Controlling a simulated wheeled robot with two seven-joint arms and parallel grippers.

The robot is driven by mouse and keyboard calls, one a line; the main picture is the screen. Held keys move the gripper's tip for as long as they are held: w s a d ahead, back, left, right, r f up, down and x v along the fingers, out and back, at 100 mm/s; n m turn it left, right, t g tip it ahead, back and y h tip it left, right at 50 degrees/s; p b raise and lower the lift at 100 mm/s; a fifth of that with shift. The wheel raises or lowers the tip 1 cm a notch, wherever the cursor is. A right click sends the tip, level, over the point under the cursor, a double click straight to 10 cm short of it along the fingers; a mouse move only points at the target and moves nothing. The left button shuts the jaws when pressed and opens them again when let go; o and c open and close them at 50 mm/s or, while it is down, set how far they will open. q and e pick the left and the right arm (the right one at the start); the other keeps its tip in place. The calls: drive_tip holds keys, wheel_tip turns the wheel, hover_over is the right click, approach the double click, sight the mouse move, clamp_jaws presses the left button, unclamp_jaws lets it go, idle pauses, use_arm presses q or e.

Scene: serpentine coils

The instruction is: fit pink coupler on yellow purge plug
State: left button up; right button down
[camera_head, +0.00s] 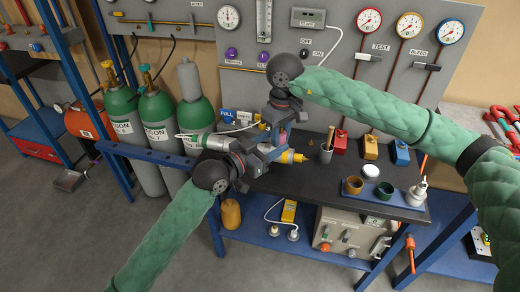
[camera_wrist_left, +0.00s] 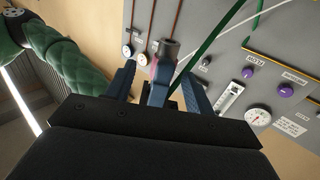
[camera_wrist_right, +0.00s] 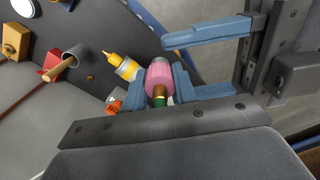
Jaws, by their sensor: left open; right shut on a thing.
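The pink coupler (camera_wrist_right: 159,74) sits between the blue fingers of my right gripper (camera_wrist_right: 158,88), which is shut on it. A brass and green end shows below the coupler. The yellow purge plug (camera_wrist_right: 123,67) lies just left of the coupler in the right wrist view; whether they touch is unclear. In the head view, a yellow piece (camera_head: 290,156) shows beside the grippers. My left gripper (camera_wrist_left: 160,88) is open, its fingers spread on either side of the right gripper's fingers. The head view shows both grippers close together, largely hiding the coupler.
The dark bench (camera_head: 320,178) carries a cup with a handle (camera_head: 327,150), coloured blocks (camera_head: 371,147) and a tray of small pots (camera_head: 352,185). Green gas cylinders (camera_head: 158,125) stand at left. A gauge panel (camera_head: 345,40) rises behind. A green hose (camera_wrist_left: 210,42) runs past the left gripper.

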use_arm(q)
drive_tip(key=shift+x, duration=2.8)
drive_tip(key=shift+c, duration=0.2)
drive_tip(key=c, duration=1.1)
use_arm(e)
drive_tip(key=c, duration=1)
unclamp_jaws()
drive_tip(key=shift+c, duration=0.2)
drive_tip(key=shift+r, duration=0.15)
